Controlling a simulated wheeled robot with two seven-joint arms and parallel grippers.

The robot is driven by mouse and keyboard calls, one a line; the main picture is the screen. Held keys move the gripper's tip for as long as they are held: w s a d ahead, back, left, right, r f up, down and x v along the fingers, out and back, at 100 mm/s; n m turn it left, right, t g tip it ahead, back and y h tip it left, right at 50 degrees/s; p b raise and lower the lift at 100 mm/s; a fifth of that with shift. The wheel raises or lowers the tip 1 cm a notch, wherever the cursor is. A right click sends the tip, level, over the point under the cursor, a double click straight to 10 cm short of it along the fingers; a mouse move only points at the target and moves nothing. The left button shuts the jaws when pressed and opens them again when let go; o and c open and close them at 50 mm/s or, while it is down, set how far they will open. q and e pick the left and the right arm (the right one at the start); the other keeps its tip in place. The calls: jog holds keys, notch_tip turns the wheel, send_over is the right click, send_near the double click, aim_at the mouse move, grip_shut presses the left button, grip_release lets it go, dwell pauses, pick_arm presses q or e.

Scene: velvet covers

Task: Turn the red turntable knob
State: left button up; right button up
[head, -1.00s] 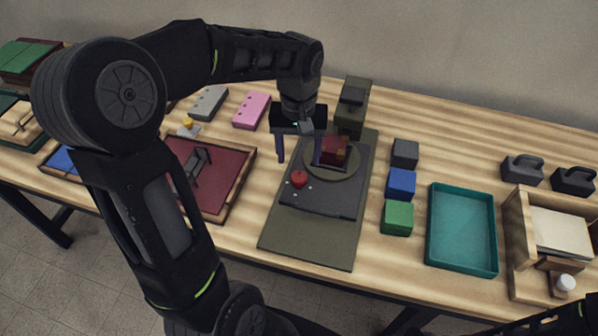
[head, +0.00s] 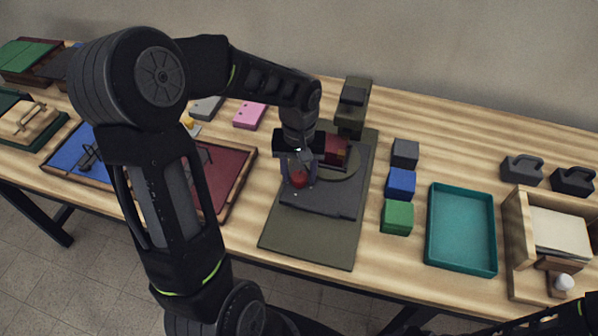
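The red knob (head: 299,179) sits at the front left of the dark turntable base (head: 325,203). The round turntable plate (head: 350,172) is behind and to the right of it, with a red and brown block (head: 334,150) on top. My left gripper (head: 299,180) points down over the knob, with one finger on each side of it. The fingers look apart, and I cannot tell whether they touch the knob. The gripper hides part of the knob and the plate's left edge. My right gripper is not in view.
Grey, blue (head: 401,183) and green (head: 397,217) cubes stand right of the olive mat (head: 300,244). A teal tray (head: 461,268) and a wooden box (head: 515,220) lie further right. A dark red tray (head: 232,172) is at left. A dark post (head: 352,107) stands behind the turntable.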

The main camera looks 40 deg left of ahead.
pick_arm(q)
grip_shut()
jog(key=shift+m, duration=0.6)
jog(key=m, duration=0.3)
jog(key=shift+m, duration=0.3)
jog(key=m, duration=0.4)
jog(key=shift+a, duration=0.15)
jog(key=m, duration=0.5)
jog(key=shift+r, duration=0.1)
jog(key=shift+w+a+m+p, duration=0.15)
jog(key=shift+m+p, duration=0.4)
jog(key=shift+m, duration=1.45)
